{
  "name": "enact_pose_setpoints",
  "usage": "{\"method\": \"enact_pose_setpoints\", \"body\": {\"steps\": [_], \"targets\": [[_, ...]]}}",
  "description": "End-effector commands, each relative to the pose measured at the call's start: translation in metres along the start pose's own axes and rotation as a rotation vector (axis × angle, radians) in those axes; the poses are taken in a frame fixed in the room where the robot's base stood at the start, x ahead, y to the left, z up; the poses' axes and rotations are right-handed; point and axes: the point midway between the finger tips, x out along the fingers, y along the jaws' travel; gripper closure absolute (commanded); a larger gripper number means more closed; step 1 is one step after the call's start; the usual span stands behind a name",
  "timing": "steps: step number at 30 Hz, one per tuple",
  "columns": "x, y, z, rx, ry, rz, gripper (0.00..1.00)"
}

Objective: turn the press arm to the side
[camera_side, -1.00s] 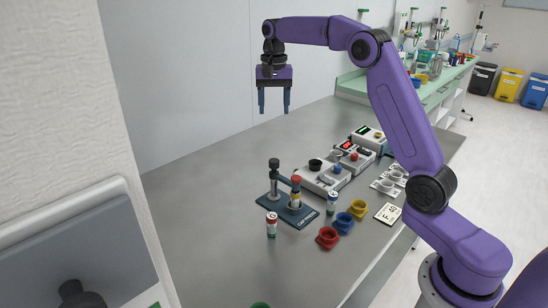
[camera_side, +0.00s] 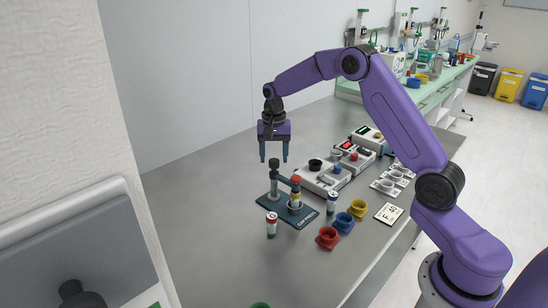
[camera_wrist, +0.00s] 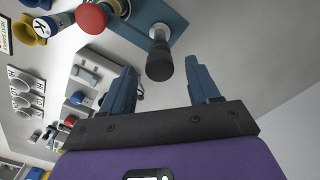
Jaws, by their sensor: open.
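The press (camera_side: 300,217) has a dark blue base on the grey table, with a post and dark knob (camera_side: 274,163) at its left. Its short press arm (camera_side: 285,180) reaches from the post over a vial with a yellow band (camera_side: 295,198), under a red cap (camera_side: 296,179). My gripper (camera_side: 273,158) is open and empty, pointing down just above and behind the post knob. In the wrist view the dark knob (camera_wrist: 159,62) shows ahead of and between my blue fingers (camera_wrist: 165,85), and the red cap (camera_wrist: 90,18) is to the left.
Vials (camera_side: 271,225) stand beside the press. Red (camera_side: 327,238), blue (camera_side: 344,222) and yellow (camera_side: 358,208) cups are in front right. Grey devices (camera_side: 322,178) stand close behind the press on the right. The left of the table is clear.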

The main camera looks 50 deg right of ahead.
Motion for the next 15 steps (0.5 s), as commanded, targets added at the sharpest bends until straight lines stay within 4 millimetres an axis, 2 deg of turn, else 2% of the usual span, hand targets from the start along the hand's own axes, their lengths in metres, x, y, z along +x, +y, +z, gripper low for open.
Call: {"method": "enact_pose_setpoints", "body": {"steps": [4,13,14,15], "targets": [[0.0093,0.0006,-0.0003,0.002,0.000,0.000,0.39],[0.0110,0.0005,-0.0002,0.001,0.000,0.000,0.39],[0.0110,0.0004,-0.0001,0.001,0.000,0.000,0.46],[0.0110,0.0004,-0.0001,0.001,0.000,0.000,0.59]]}}
